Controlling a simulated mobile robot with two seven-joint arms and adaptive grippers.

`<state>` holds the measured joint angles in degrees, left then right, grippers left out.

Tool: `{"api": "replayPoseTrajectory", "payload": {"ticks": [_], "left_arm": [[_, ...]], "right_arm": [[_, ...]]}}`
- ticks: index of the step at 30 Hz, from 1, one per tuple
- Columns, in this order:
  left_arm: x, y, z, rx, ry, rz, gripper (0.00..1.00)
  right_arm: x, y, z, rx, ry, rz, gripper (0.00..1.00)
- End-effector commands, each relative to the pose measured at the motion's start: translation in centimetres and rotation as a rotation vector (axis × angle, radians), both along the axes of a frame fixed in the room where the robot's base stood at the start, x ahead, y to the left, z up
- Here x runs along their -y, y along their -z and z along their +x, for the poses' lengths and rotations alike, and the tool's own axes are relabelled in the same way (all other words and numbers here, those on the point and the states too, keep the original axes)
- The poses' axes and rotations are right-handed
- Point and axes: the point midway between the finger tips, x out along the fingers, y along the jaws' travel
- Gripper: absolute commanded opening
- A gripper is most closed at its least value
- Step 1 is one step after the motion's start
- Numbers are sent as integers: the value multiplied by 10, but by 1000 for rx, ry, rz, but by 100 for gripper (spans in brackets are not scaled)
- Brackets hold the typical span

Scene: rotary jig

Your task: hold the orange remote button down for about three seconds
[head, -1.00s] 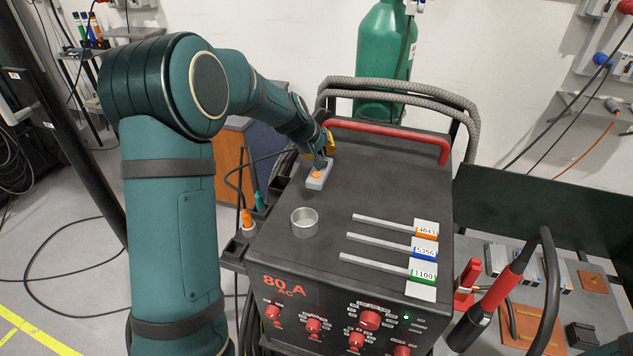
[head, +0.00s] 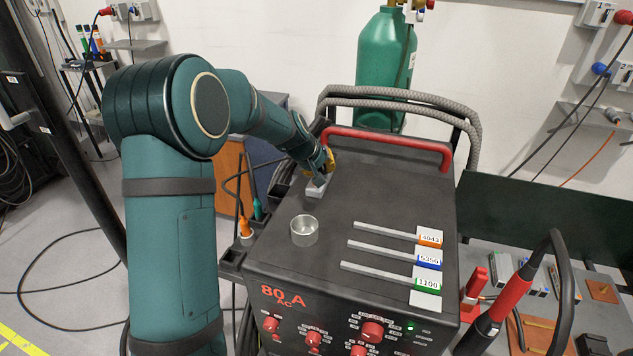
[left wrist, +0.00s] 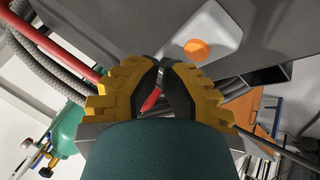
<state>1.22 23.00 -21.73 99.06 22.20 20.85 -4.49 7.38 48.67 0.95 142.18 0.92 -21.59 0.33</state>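The grey remote (head: 316,189) lies on the black top of the welding machine, near its far left corner. In the head view my left gripper (head: 322,174) is over the remote and hides its button. In the left wrist view the orange button (left wrist: 196,49) shows uncovered on the pale remote (left wrist: 212,28). I cannot tell whether the tips touch the remote. My right gripper is not in view.
A round metal cup (head: 304,230) and several labelled rods (head: 385,244) lie on the machine top (head: 365,190). A red handle bar (head: 390,143) and grey hoses run along the back. A green gas cylinder (head: 385,65) stands behind.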

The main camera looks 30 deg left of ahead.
Motion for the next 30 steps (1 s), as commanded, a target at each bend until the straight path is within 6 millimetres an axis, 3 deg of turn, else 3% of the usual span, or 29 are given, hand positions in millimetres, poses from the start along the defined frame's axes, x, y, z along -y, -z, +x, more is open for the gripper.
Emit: {"api": "replayPoseTrajectory", "payload": {"ticks": [21, 30], "left_arm": [[0, 0, 0, 0, 0, 0, 0], [0, 9, 0, 0, 0, 0, 0]], "right_arm": [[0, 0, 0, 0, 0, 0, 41], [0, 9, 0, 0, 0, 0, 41]]}}
